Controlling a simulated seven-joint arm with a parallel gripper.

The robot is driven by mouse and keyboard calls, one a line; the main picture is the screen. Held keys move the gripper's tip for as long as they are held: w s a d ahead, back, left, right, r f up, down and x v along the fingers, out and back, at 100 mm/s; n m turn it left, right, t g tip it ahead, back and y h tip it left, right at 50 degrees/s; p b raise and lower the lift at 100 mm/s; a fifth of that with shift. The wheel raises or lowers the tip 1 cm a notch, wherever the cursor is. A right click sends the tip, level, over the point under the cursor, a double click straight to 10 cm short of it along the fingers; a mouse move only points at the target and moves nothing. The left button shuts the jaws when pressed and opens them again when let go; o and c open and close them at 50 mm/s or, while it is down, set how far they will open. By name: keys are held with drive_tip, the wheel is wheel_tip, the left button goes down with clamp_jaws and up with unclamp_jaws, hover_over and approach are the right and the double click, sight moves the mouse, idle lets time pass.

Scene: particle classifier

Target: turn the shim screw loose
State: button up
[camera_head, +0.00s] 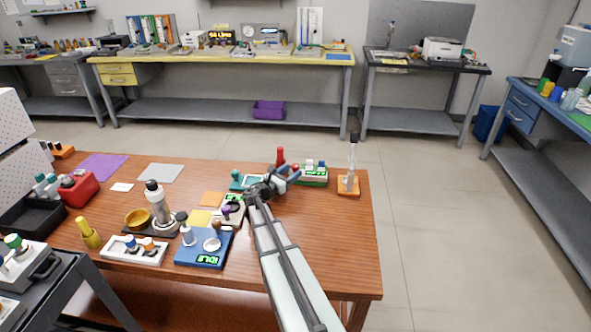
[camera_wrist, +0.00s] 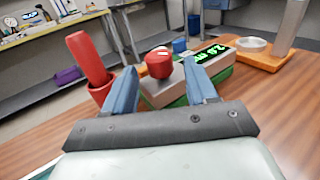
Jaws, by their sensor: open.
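My gripper (camera_head: 286,176) is open at the far right part of the wooden table. In the wrist view its blue fingers (camera_wrist: 160,72) point at a red knob (camera_wrist: 159,65), which shows in the gap between the fingertips. I cannot tell whether the fingers touch it. The knob sits on a grey and green device (camera_head: 315,176) with a lit green display; the display reads about "2.0" in the wrist view. No label tells me whether this knob is the shim screw. The fingers hide part of the device.
A red handle (camera_wrist: 88,58) stands upright in a red holder just left of my gripper. An orange base (camera_head: 348,186) with a tall pale column is to the right. A blue device reading "IDLE" (camera_head: 203,248) is nearer the front. The table's right front is clear.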

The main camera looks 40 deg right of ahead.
sight(293, 170)
drive_tip(key=shift+x, duration=1.85)
drive_tip(key=c, duration=0.9)
